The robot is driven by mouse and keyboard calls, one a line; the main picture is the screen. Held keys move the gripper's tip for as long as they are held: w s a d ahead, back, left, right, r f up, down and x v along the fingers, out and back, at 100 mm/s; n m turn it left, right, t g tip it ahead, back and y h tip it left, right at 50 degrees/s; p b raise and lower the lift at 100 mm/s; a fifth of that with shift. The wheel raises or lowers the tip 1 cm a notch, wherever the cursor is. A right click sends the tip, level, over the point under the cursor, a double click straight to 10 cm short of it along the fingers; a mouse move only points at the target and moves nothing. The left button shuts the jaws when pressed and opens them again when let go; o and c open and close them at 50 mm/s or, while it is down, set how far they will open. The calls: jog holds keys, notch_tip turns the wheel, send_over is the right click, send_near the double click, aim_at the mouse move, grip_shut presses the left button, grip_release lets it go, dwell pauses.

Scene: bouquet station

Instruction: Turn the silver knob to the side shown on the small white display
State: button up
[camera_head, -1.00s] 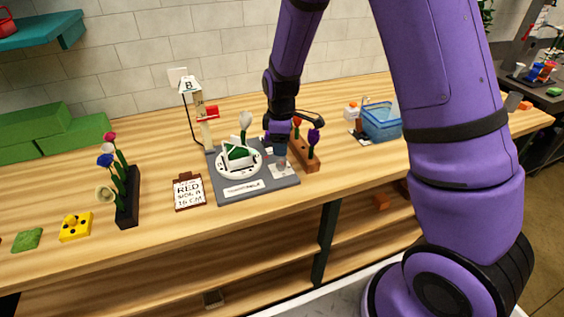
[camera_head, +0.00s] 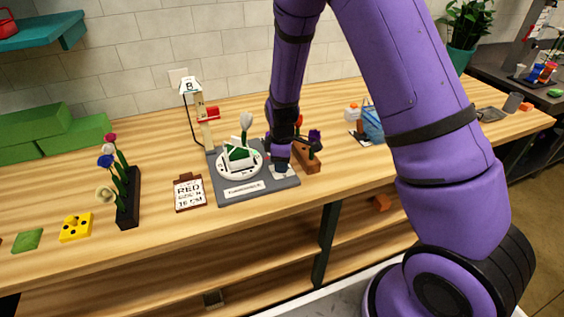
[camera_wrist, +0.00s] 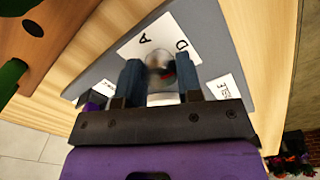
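The small white display (camera_head: 189,86) on the post behind the station reads "B". The silver knob (camera_wrist: 160,64) shows blurred in the wrist view, on a white plate (camera_wrist: 148,38) with the letters A and D in sight. In the head view my gripper (camera_head: 279,163) is low over this white plate, at the right of the grey base (camera_head: 232,196), and hides the knob. In the wrist view the two fingers of my gripper (camera_wrist: 161,76) stand on either side of the knob, close to it. I cannot tell whether they press on it.
A round white turntable (camera_head: 240,165) with a green and white piece is left of my gripper. A wooden block with flowers (camera_head: 305,157) stands close on the right. A clipboard (camera_head: 189,192) lies to the left. A black flower holder (camera_head: 128,200) is farther left.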

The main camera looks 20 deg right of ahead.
jog(key=c, duration=0.3)
